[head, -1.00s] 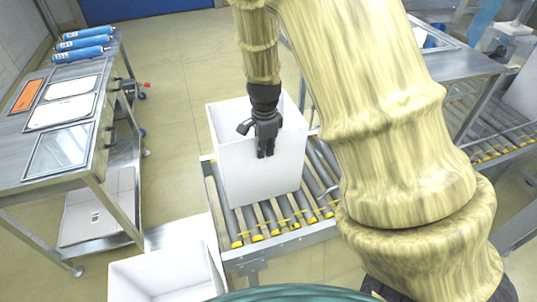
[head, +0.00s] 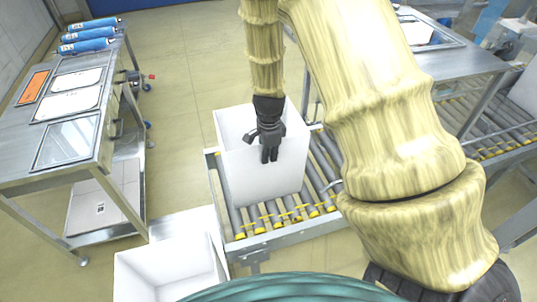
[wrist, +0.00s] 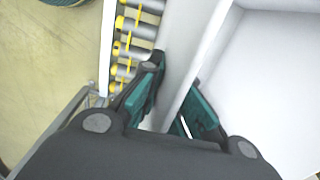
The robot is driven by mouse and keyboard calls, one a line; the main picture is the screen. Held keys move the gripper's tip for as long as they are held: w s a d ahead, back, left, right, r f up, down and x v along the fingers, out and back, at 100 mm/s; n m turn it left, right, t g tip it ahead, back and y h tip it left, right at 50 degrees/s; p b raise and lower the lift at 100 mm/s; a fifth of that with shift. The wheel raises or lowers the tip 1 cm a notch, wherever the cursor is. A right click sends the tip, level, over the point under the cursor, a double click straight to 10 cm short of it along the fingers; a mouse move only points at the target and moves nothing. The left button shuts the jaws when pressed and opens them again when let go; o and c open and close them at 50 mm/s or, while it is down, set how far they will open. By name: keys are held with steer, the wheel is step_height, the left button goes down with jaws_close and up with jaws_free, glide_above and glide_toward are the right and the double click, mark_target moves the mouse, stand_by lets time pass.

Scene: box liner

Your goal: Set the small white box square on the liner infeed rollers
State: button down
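The small white box (head: 270,175) is an open-topped white carton standing upright on the infeed rollers (head: 290,212) in the head view. It looks roughly in line with the side rails; small skew cannot be judged. My gripper (head: 269,154) points down at the box's near wall. In the wrist view, the fingers of my gripper (wrist: 177,90) straddle the thin wall of the white box (wrist: 255,80), one outside and one inside. They look closed onto it, though the contact is partly hidden. The roller ends with yellow caps (wrist: 122,47) show beside the wall.
Another open white box (head: 170,272) stands at the lower left, close to the conveyor's near end. A steel table (head: 22,160) with blue rolls is at the left. Another conveyor and bench (head: 440,68) stand at the right. The floor between is clear.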

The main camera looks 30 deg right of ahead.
steer(key=shift+f, duration=0.1)
steer(key=c, duration=1.6)
jaws_free()
steer(key=shift+c, duration=0.2)
step_height(320, 180, up, 12)
steer(key=b, duration=0.2)
steer(key=shift+s, duration=0.1)
